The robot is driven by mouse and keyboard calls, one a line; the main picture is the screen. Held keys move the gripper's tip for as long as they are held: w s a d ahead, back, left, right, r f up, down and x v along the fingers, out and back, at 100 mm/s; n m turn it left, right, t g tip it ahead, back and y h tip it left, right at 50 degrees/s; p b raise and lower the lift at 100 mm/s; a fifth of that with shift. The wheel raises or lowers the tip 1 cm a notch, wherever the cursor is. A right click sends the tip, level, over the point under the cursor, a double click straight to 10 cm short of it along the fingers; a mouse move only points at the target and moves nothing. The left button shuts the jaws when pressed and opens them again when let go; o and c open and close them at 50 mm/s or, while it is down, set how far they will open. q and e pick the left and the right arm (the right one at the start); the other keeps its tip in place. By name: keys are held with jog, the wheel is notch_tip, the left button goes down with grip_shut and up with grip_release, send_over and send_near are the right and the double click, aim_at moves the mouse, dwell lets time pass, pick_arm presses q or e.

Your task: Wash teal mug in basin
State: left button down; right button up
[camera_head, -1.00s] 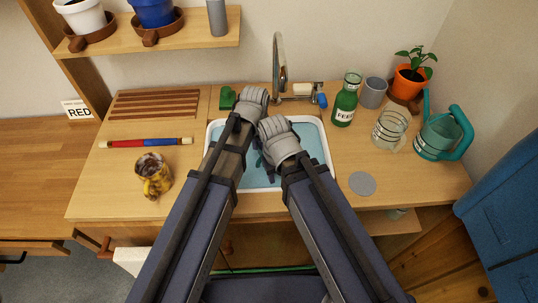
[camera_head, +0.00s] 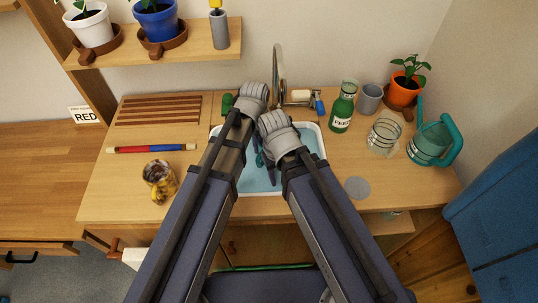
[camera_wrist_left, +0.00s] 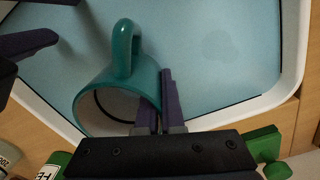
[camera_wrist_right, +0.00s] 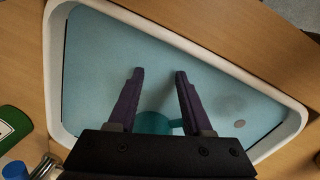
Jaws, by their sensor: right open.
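The teal mug (camera_wrist_left: 118,85) is in the water of the white-rimmed basin (camera_head: 322,150). In the left wrist view it lies tilted, its opening toward my wrist and its handle upward. My left gripper (camera_wrist_left: 158,105) is shut on the mug's wall, one finger inside the opening and one outside. My right gripper (camera_wrist_right: 158,75) is open over the basin, and part of the mug (camera_wrist_right: 155,122) shows beyond its fingers, close to the palm. I cannot tell whether it touches the mug. In the head view my arms hide most of the mug.
A tap (camera_head: 279,75) stands behind the basin. To the right are a green bottle (camera_head: 342,106), a grey cup (camera_head: 369,98), a glass jar (camera_head: 384,136) and a teal watering can (camera_head: 430,142). A stained mug (camera_head: 160,180) stands on the left. The counter's front left is mostly clear.

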pick_arm(q)
jog(key=shift+r+p, duration=3)
jog(key=shift+r, duration=0.3)
